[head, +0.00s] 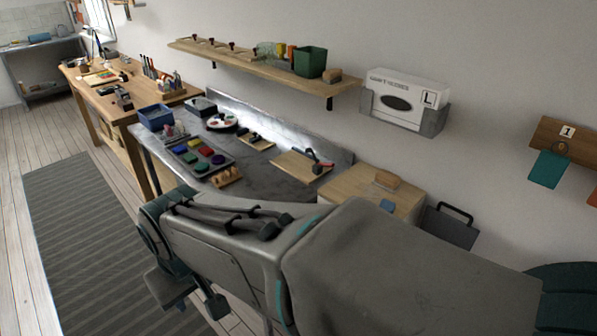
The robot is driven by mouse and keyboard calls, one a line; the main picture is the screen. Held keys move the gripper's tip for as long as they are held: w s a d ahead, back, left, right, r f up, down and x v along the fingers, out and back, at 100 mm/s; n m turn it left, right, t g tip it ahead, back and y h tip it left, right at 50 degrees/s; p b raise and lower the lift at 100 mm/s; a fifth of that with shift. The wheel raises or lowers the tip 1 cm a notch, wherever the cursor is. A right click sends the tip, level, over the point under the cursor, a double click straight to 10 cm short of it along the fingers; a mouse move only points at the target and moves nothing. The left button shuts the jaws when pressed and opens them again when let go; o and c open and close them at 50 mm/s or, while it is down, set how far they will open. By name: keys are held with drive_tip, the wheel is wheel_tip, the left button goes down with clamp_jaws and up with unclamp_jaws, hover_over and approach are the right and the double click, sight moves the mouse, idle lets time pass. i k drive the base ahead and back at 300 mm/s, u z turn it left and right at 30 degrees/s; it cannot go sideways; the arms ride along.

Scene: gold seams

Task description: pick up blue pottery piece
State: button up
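A small flat blue piece (387,205) lies on the pale wooden cabinet top (350,184), in front of a wooden block. It looks like the blue pottery piece, but it is too small to be sure. My arm crosses the lower middle of the head view, passing close in front of this cabinet. Dark parts at the arm's far end, around my gripper (190,296), hang over the floor at lower left, well away from the blue piece. The fingers are not clear, and I cannot see whether they are open or shut.
A grey worktable (245,170) holds a blue bin (157,117), a tray of coloured pads (200,158), and wooden boards with tools. A wall shelf (262,67) carries a green bin (310,62). A white box (405,98) sits in a wall bracket. Floor beside the striped rug (85,245) is clear.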

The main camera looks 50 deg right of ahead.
sight(389, 206)
drive_tip(key=i, duration=0.35)
drive_tip(key=z, duration=3)
drive_tip(key=i, duration=0.5)
drive_tip(key=z, duration=0.05)
